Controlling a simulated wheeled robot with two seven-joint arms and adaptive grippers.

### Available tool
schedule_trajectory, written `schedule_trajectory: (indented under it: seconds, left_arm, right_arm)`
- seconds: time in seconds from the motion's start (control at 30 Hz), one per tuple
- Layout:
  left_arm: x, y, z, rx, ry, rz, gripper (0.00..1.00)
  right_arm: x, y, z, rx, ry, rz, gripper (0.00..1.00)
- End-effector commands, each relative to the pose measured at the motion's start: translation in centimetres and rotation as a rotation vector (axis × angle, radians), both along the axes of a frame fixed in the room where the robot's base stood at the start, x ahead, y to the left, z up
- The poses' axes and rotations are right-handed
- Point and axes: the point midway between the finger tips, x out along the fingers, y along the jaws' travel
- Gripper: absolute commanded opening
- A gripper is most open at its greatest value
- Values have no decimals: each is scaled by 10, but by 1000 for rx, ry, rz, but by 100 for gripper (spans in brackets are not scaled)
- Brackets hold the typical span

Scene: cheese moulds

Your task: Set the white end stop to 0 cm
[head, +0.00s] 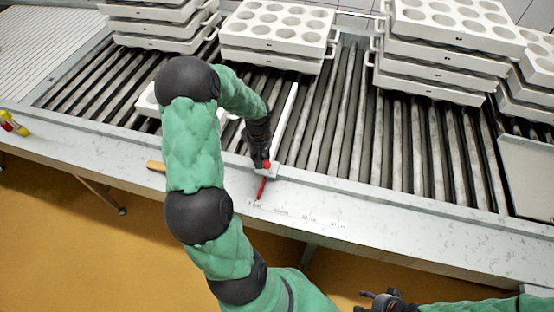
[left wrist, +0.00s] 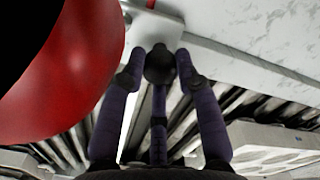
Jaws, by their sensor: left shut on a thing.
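The white end stop (head: 286,122) is a long upright-edged bar lying across the rollers, with a white bracket on the table's front rail. A red pointer (head: 262,187) reaches from the bracket over the printed scale (head: 297,217), its tip near the scale's left end; the figures are too small to read. My left gripper (head: 265,163) is shut on the end stop at the bracket, beside a red knob. In the left wrist view the fingers (left wrist: 160,65) close around a dark part by the white bracket (left wrist: 156,31). The exact hold is partly hidden. My right gripper (head: 385,302) is low at the bottom edge.
Stacks of white cheese moulds (head: 278,27) stand at the back of the roller table, with another stack (head: 440,50) at the right. A white mould sits partly hidden behind my left arm. A yellow-brown object (head: 155,166) lies on the front ledge. The rollers right of the stop are clear.

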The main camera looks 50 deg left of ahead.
Motion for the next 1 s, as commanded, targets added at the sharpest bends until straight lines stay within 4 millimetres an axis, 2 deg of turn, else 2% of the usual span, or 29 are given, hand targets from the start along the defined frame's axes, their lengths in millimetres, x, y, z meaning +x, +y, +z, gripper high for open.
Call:
schedule_trajectory:
  seconds: [0.2, 0.53, 0.57, 0.6, 0.63, 1.0]
  left_arm:
    - [-7, 12, 0, 0, 0, 1, 0]
    - [-8, 14, 0, 2, 1, 1, 0]
    - [-8, 14, 0, 2, 1, 0, 38]
    - [-8, 14, 0, 2, 1, 0, 49]
    - [-8, 14, 0, 2, 1, 0, 56]
    - [-7, 13, 2, 1, 0, 0, 56]
  right_arm:
    - [0, 0, 2, 0, 0, 0, 53]
    - [0, 0, 2, 0, 0, 0, 53]
    - [0, 0, 2, 0, 0, 0, 53]
    - [0, 0, 2, 0, 0, 0, 53]
    - [0, 0, 2, 0, 0, 0, 53]
    - [0, 0, 2, 0, 0, 0, 53]
